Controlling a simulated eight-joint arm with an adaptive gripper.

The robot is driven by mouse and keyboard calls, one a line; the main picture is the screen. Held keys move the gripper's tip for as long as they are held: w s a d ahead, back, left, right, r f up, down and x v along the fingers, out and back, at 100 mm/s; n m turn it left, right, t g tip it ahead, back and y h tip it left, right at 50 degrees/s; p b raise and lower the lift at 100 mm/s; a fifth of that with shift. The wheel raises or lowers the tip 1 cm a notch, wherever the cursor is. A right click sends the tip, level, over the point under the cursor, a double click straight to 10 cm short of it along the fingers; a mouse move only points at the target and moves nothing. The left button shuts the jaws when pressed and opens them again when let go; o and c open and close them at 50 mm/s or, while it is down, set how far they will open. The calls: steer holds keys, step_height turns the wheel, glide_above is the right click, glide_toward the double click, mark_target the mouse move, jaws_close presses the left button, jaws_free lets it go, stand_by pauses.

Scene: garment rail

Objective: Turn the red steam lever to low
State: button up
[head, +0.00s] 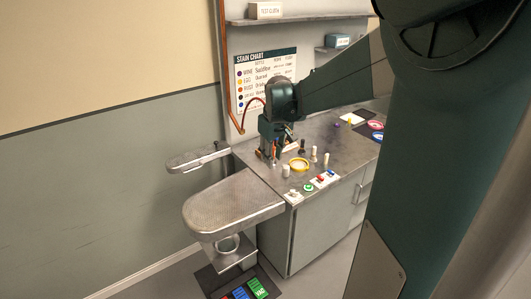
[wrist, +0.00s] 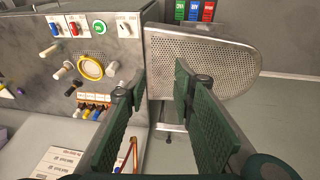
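The red lever (head: 320,180) sits on a small white plate at the front edge of the grey worktop, beside a blue lever (head: 331,173). In the wrist view the red lever (wrist: 75,27) is at the upper left, with the blue lever (wrist: 54,28) left of it. Its markings are too small to read, so I cannot tell its setting. My gripper (head: 268,150) is over the left part of the worktop, left of the lever and apart from it. In the wrist view my gripper (wrist: 160,78) has its fingers spread, with nothing between them.
A green button (head: 308,188) and a white knob plate (head: 292,195) are left of the levers. A yellow ring (head: 299,165) and several upright bottles stand behind them. A perforated pressing board (head: 232,203) juts out at the left. Coloured pedals (head: 242,292) lie on the floor below.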

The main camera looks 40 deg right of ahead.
steer(key=w+d+f+g+p, duration=0.1)
steer(key=d+f, duration=0.2)
steer(key=d, duration=0.5)
steer(key=w+d+f+p, duration=0.1)
steer(key=w+d+f, duration=0.15)
steer(key=d, duration=0.55)
steer(key=g+y+p, duration=0.1)
steer(key=g, duration=0.1)
glide_above(323, 178)
step_height(323, 178, down, 12)
steer(key=shift+r, duration=0.25)
steer(key=shift+a, duration=0.1)
steer(key=shift+f, duration=3.9)
jaws_close()
